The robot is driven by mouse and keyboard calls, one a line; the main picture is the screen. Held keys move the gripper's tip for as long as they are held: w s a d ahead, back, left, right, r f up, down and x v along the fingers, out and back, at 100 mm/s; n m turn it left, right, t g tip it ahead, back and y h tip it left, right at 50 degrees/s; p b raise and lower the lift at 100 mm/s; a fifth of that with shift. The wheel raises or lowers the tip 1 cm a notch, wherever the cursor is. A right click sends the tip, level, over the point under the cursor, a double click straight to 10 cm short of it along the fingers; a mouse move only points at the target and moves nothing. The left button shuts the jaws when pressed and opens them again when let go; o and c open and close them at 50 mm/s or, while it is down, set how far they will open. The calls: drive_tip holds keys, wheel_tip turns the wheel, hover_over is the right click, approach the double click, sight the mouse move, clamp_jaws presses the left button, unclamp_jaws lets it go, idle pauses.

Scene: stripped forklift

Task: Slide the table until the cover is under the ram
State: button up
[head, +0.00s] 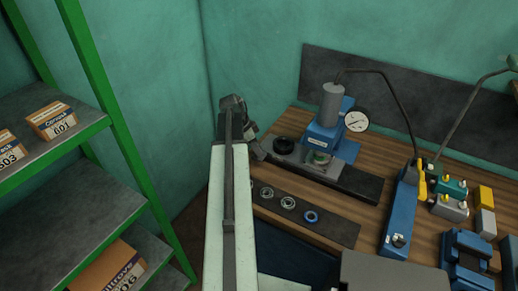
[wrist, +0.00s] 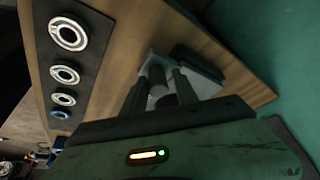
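The blue press (head: 322,135) stands on the wooden bench with a grey cylinder (head: 332,103) on top; its ram is hard to make out. A grey sliding table (head: 298,157) lies in front of it on a dark rail (head: 360,184). A round part with green (head: 319,158) sits on the table at the press front, and a black round part (head: 284,145) sits left of it. I cannot tell which is the cover. My gripper (head: 257,147) is at the table's left end. In the wrist view its fingers (wrist: 162,85) are close to a grey block (wrist: 200,82); contact is unclear.
A dark strip with several rings (head: 288,202) lies in front of the press. A gauge (head: 356,121) and hose are at the press's right. A blue hand pump (head: 399,218) and several small blocks stand farther right. A green shelf rack (head: 110,120) stands at left.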

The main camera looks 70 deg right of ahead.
drive_tip(key=shift+o, duration=0.6)
drive_tip(key=shift+d, duration=0.1)
drive_tip(key=shift+s, duration=0.15)
drive_tip(key=p+v, duration=0.7)
drive_tip(key=shift+r, duration=0.35)
